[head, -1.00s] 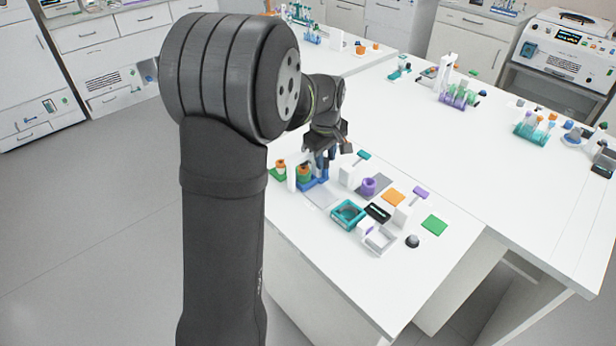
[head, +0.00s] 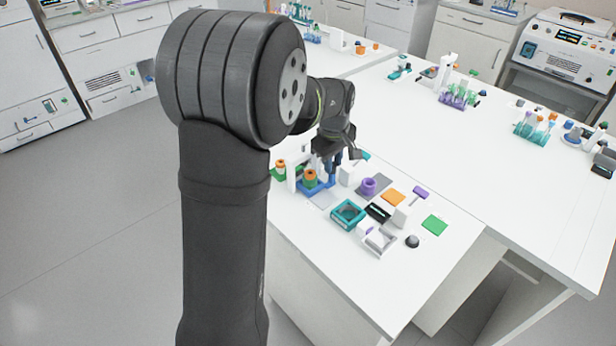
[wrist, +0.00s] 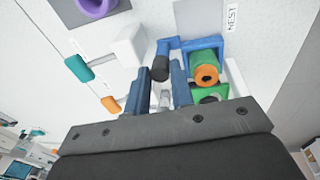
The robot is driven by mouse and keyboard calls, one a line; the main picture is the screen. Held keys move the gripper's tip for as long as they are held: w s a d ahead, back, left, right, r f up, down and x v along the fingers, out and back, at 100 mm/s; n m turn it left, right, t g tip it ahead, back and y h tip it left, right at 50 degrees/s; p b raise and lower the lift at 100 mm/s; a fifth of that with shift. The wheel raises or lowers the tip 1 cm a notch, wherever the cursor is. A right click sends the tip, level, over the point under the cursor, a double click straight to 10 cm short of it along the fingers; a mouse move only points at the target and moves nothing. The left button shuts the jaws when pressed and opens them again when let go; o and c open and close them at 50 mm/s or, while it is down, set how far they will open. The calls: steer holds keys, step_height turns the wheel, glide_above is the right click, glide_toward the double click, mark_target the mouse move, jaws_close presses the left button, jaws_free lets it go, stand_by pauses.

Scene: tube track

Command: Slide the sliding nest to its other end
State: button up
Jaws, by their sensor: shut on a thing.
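The sliding nest (head: 318,187) is a blue frame near the left edge of the front table. It also shows in the wrist view (wrist: 205,43), where it surrounds a green piece with an orange ring (wrist: 206,74). A black upright knob (wrist: 160,68) stands at the nest's corner. My gripper (head: 332,170) is low over the nest. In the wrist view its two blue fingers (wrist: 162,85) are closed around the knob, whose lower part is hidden.
A grey plate marked NEST (wrist: 205,18) lies beside the blue frame. A second green piece (head: 280,170) stands at the left. A white block (wrist: 130,45), a purple ring (head: 369,186) and a teal tray (head: 348,214) are nearby.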

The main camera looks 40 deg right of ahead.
steer(key=shift+s+a, duration=0.1)
steer(key=shift+s, duration=2.15)
steer(key=o, duration=0.5)
steer(key=shift+o, duration=0.2)
steer(key=shift+r, duration=2.5)
steer(key=shift+f, duration=0.15)
